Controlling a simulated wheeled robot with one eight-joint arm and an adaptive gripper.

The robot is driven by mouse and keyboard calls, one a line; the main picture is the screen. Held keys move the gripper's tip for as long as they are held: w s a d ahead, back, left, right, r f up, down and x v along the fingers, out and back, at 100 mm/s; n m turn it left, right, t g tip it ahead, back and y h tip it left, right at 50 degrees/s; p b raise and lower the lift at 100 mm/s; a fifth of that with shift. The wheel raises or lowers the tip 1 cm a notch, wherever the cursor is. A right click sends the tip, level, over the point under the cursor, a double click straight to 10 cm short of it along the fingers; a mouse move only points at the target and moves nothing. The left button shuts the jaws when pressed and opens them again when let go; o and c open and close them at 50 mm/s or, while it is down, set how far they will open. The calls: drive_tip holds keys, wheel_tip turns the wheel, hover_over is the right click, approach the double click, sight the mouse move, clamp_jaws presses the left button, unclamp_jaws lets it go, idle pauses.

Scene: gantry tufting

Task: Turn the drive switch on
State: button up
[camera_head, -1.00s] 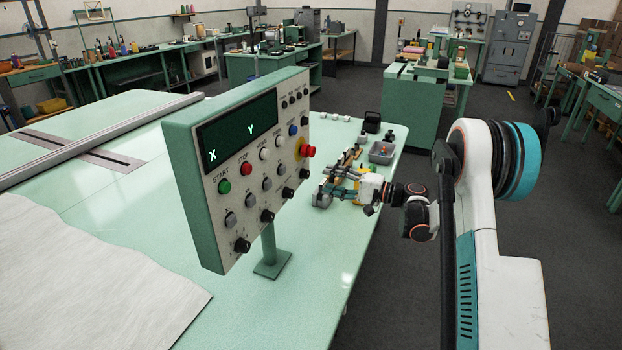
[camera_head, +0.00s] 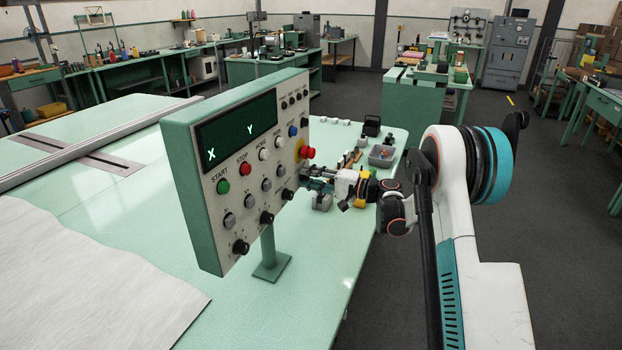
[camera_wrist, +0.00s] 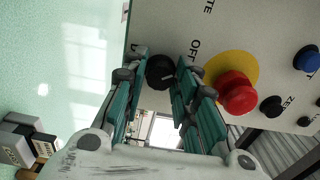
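The control panel (camera_head: 238,165) stands on a post on the green table. A black round knob (camera_wrist: 160,70) with a pale pointer mark shows in the wrist view, near the panel's edge, beside the lettering "OFF"; other lettering is partly hidden. My gripper (camera_wrist: 160,80) is open, with one teal finger on each side of the knob; whether they touch it I cannot tell. In the head view my gripper (camera_head: 312,178) is at the panel's lower right, below the red emergency button (camera_head: 308,152), and hides the knob there.
The red button on its yellow plate (camera_wrist: 215,66) is close to the right finger in the wrist view. Other black knobs (camera_head: 267,217) and grey buttons line the panel. A grey bin (camera_head: 381,155) and small items lie on the table behind.

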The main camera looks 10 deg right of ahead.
drive_tip(key=shift+c, duration=0.8)
drive_tip(key=m+b, duration=0.1)
drive_tip(key=m, duration=0.2)
drive_tip(key=shift+f+m, duration=0.1)
drive_tip(key=shift+m, duration=0.2)
drive_tip(key=m, duration=0.3)
drive_tip(key=shift+m, duration=0.3)
drive_tip(key=m+b, duration=0.1)
drive_tip(key=m, duration=0.5)
drive_tip(key=shift+m, duration=0.3)
drive_tip(key=o, duration=1.1)
